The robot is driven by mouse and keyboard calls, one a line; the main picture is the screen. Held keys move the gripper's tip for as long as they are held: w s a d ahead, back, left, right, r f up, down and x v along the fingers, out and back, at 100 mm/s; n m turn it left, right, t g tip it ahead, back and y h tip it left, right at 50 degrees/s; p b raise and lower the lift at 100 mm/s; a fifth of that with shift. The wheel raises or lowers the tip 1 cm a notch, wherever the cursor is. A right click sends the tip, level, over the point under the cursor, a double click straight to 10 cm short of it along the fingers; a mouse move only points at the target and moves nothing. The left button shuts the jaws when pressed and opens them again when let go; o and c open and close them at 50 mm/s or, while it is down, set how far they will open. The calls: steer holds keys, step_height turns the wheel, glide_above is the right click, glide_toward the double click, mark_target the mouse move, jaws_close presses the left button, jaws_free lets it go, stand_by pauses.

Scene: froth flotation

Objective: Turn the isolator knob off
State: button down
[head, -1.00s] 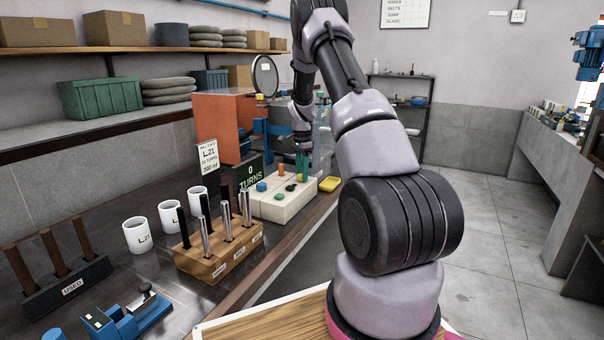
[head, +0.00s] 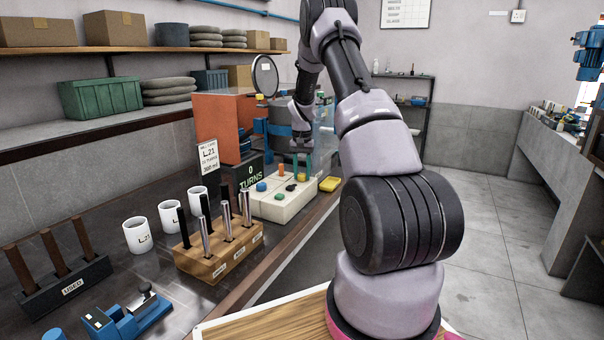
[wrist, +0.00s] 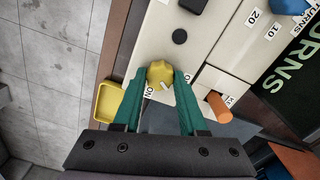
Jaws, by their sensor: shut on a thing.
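The isolator knob is a small yellow knob (wrist: 160,74) on the cream control panel (wrist: 225,45). In the wrist view it sits between the two green fingertips of my gripper (wrist: 159,76), which is shut on it. A small white mark shows on the knob, near the ON label; the other label beside it is partly hidden by a finger. In the head view my gripper (head: 302,165) points down at the far right end of the panel (head: 268,208).
A black button (wrist: 180,37) and an orange knob (wrist: 219,107) are near the fingers. A yellow tray (head: 330,184) lies beside the panel. A wooden rack of rods (head: 215,262) and white cups (head: 137,235) stand nearer on the bench. The floor at right is clear.

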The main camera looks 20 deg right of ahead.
mark_target(302, 174)
steer(key=n, duration=0.7)
stand_by(0.6)
steer(key=shift+c, duration=2.2)
jaws_free()
step_height(302, 174, up, 11)
